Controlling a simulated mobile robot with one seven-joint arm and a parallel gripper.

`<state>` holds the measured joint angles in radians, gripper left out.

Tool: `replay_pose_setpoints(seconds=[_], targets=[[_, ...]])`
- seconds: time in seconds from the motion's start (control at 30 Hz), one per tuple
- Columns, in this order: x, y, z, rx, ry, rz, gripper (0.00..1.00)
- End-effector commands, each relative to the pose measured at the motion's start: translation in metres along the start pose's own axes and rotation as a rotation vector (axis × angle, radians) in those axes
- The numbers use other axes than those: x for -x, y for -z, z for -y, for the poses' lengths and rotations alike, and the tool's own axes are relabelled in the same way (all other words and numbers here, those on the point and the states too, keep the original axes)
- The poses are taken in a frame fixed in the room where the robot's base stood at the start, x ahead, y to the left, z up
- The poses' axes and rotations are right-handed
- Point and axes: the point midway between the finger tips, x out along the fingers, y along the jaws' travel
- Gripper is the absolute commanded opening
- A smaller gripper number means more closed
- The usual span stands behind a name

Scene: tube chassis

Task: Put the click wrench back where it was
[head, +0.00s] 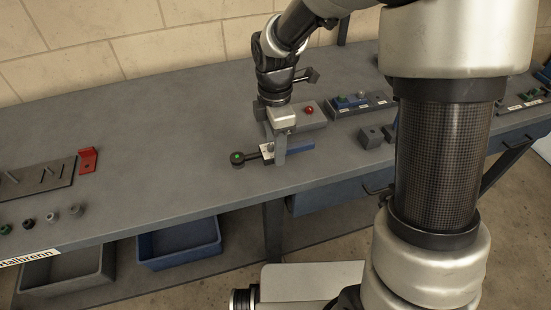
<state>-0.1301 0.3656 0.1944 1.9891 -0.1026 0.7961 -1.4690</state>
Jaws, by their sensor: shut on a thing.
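The click wrench (238,159) shows at the middle of the bench as a round dark head with a green dot and a short dark shaft pointing right. My gripper (275,156) is shut on the wrench, with its fingers pointing down at the bench. The fingers hide part of the wrench. Whether the wrench touches the bench top is hard to tell.
A grey box with a red button (309,110) stands close behind my gripper. Right of it are a dark block (371,138) and a rack (345,110). At left are a red bracket (88,160) and a slotted dark plate (38,186). The bench (165,145) is clear between.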

Motion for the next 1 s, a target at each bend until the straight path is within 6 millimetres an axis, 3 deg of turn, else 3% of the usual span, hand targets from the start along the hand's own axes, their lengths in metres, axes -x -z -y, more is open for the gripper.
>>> replay_pose_setpoints(seconds=[0.3,0.7,0.73,0.83,1.0], targets=[[-0.037,0.000,0.000,-0.001,0.001,0.000,0.00],[-0.043,0.000,0.000,-0.001,-0.001,0.000,0.00],[-0.043,0.000,0.000,-0.001,0.000,0.000,0.45],[-0.042,0.000,0.000,-0.001,0.000,0.000,0.60],[-0.042,0.000,0.000,-0.002,0.000,0.000,0.60]])
